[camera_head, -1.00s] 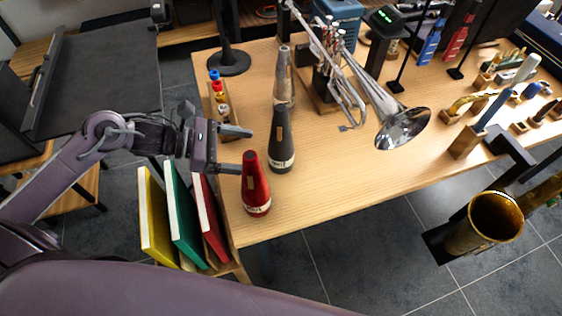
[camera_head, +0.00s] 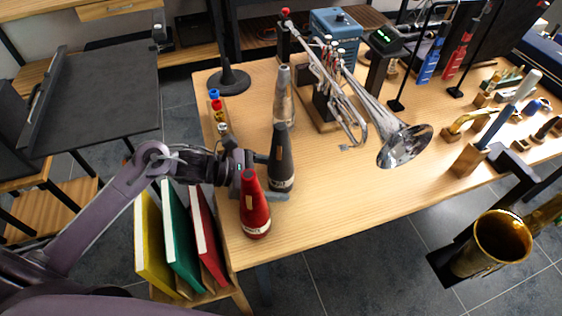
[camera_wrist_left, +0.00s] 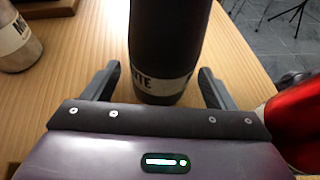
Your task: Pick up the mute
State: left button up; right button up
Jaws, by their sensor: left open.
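A black cone-shaped mute (camera_head: 281,160) with a pale label band stands upright on the table. In the left wrist view the black mute (camera_wrist_left: 166,45) stands between the two fingers of my left gripper (camera_wrist_left: 158,88), with gaps at both sides. My left gripper (camera_head: 272,176) is open in the head view, low at the black mute and behind the red mute. A red mute (camera_head: 254,208) stands nearer the front left edge; it also shows at the right of the wrist view (camera_wrist_left: 295,122). A silver mute (camera_head: 284,98) stands behind the black one. My right gripper is not in view.
A silver trumpet (camera_head: 350,110) rests on a stand at right. Small coloured bottles (camera_head: 218,112) stand at the table's left edge. Yellow, green and red books (camera_head: 182,238) stand below that edge. The table's front middle (camera_head: 345,190) is clear.

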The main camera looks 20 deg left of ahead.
pick_arm(q)
jog(key=c, duration=1.1)
jog(key=shift+r, duration=0.15)
notch_tip(320, 180, up, 19)
jog(key=shift+f+b, duration=0.2)
jog(key=shift+b, duration=0.2)
jog(key=shift+r, duration=0.55)
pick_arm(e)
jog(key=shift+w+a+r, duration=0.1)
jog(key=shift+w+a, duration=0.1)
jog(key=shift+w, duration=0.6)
